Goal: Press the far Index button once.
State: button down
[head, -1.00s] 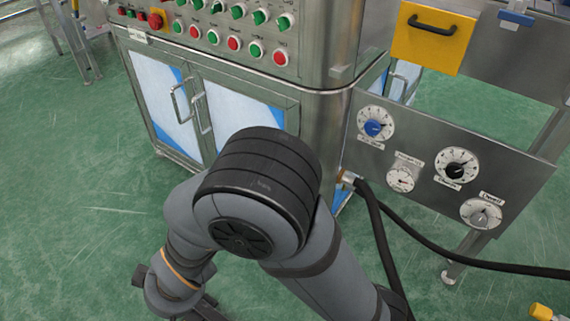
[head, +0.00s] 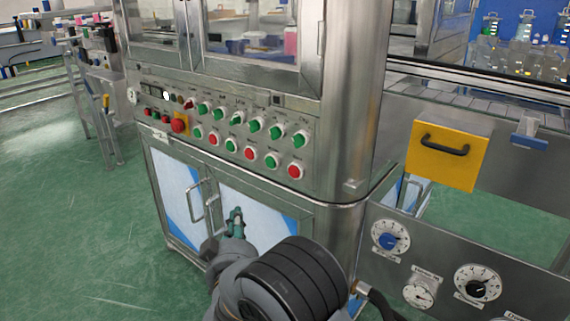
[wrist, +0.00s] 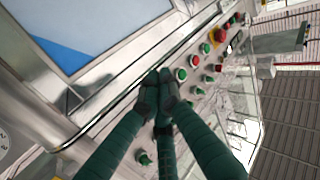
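The control panel (head: 225,125) on the steel cabinet carries a lower row of green and red push buttons, including a green one (head: 197,132) at its far left end and a red one (head: 295,171) at its near right end. The labels are too small to read, so I cannot tell which is the far Index button. My gripper (head: 235,214) is in front of the cabinet doors, below the button row.
A red emergency stop (head: 178,123) on a yellow plate sits left of the buttons. Green selector knobs (head: 255,125) line the row above. Door handles (head: 195,203) stick out below. A dial panel (head: 440,270) and yellow drawer front (head: 449,155) stand to the right.

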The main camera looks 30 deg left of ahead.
aim_at(271, 162)
notch_tip(271, 162, up, 9)
jog(key=s+n+t+y, duration=0.1)
jog(key=n+t+y, duration=0.1)
jog(key=n+t, duration=0.1)
jog(key=shift+d, duration=0.3)
jog(key=shift+w+r, duration=0.1)
jog(key=shift+r, duration=0.05)
jog(key=w+d+p, duration=0.1)
jog(key=w+p, duration=0.2)
jog(key=w, duration=0.5)
jog(key=shift+w+d, duration=0.15)
jog(key=shift+w, duration=0.1)
jog(key=shift+w, duration=0.1)
dwell(0.9)
jog(key=shift+w+d, duration=0.1)
jog(key=shift+w, duration=0.2)
